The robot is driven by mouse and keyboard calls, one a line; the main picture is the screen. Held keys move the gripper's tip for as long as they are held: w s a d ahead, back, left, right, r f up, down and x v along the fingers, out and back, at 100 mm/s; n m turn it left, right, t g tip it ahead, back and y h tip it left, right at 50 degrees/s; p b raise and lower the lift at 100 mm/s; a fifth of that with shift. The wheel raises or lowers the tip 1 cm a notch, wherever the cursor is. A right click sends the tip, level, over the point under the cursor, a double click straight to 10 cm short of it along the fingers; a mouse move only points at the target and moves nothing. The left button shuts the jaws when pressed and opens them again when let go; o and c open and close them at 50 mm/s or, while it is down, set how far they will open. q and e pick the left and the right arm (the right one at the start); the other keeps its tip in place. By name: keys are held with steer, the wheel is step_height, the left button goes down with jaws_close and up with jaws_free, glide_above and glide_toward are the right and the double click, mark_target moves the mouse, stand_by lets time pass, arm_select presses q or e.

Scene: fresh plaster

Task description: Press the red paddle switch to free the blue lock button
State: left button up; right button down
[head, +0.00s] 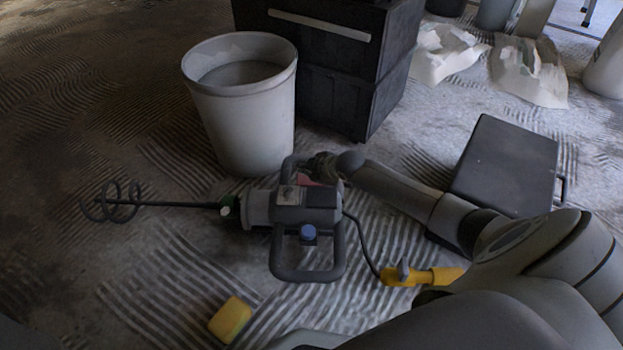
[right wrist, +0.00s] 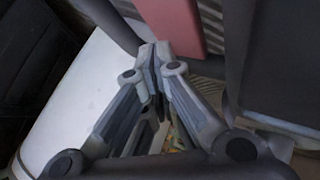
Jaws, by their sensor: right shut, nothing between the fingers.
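The grey mixer (head: 262,208) lies on the floor with its spiral whisk pointing left. The red paddle switch (head: 305,180) sits at its far handle, partly hidden by my right gripper (head: 315,168). In the right wrist view the red paddle (right wrist: 172,22) is a large red bar just beyond the fingertips (right wrist: 155,55). The fingers are shut and empty, close to the paddle; I cannot tell whether they touch it. The blue lock button (head: 308,233) stands on the body inside the near handle (head: 308,276). My left gripper is out of view.
A pale bucket (head: 245,125) stands just behind the mixer, before a dark cabinet (head: 345,80). A dark case (head: 505,165) lies at right. A yellow connector (head: 420,277) on the mixer cable and a yellow sponge (head: 230,320) lie in front. The floor at left is clear.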

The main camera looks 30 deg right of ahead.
steer(key=shift+f, duration=0.15)
steer(key=shift+f, duration=0.25)
steer(key=shift+f, duration=0.6)
stand_by(0.6)
steer(key=shift+s+f+b, duration=0.25)
steer(key=shift+f+b, duration=0.1)
steer(key=shift+f, duration=0.1)
stand_by(0.5)
steer(key=shift+a+r+p, duration=0.1)
steer(key=shift+r+p, duration=0.55)
steer(key=shift+p, duration=0.4)
steer(key=shift+r, duration=0.25)
steer(key=shift+w+r, duration=0.1)
